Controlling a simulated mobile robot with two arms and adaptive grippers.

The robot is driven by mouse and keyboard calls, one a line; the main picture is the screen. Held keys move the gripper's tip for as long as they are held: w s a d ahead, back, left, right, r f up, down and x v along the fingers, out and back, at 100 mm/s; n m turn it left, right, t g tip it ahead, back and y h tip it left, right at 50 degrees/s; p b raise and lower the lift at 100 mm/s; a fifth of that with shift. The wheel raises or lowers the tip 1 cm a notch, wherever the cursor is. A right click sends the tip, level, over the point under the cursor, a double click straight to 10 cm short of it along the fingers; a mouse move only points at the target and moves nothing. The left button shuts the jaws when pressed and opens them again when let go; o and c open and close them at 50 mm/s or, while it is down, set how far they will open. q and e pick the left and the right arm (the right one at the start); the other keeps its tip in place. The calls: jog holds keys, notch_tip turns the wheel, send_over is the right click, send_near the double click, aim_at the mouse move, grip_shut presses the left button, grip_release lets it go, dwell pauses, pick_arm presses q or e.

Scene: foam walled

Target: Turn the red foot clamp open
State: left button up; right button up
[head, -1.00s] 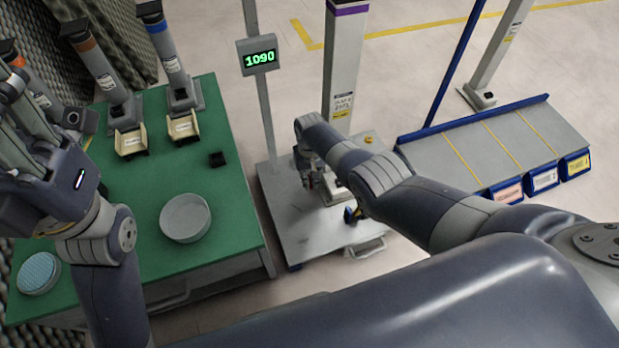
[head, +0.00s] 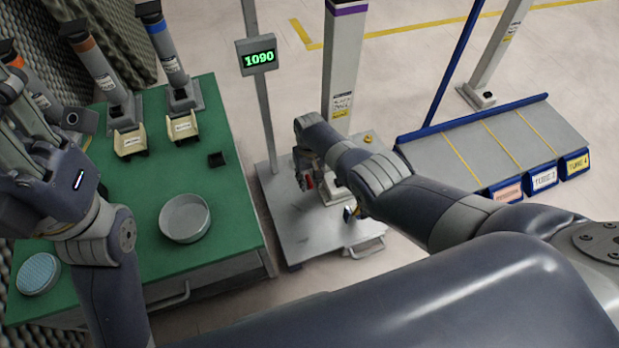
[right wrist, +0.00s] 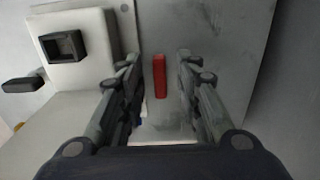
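The red foot clamp (right wrist: 159,76) is a narrow red bar on the grey metal plate in the right wrist view. It appears lengthwise between the two fingers of my right gripper (right wrist: 157,64), which are apart. I cannot tell how far below the fingertips it lies, and no contact shows. In the head view a small red patch (head: 309,181) shows beside my right gripper (head: 303,171), low over the plate at the column's foot; my forearm hides part of this area. My left gripper (head: 22,125) is raised at the left over the green bench, its fingertips unclear.
A white block with a black square socket (right wrist: 64,46) stands left of the fingers. The grey column (head: 343,75) rises behind my right arm. A display post reading 1090 (head: 258,57), the green bench (head: 135,205) and a sloped grey rack (head: 475,150) stand around.

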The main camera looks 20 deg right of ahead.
aim_at(310, 181)
dwell(0.3)
notch_tip(310, 181, up, 12)
dwell(0.8)
dwell(0.4)
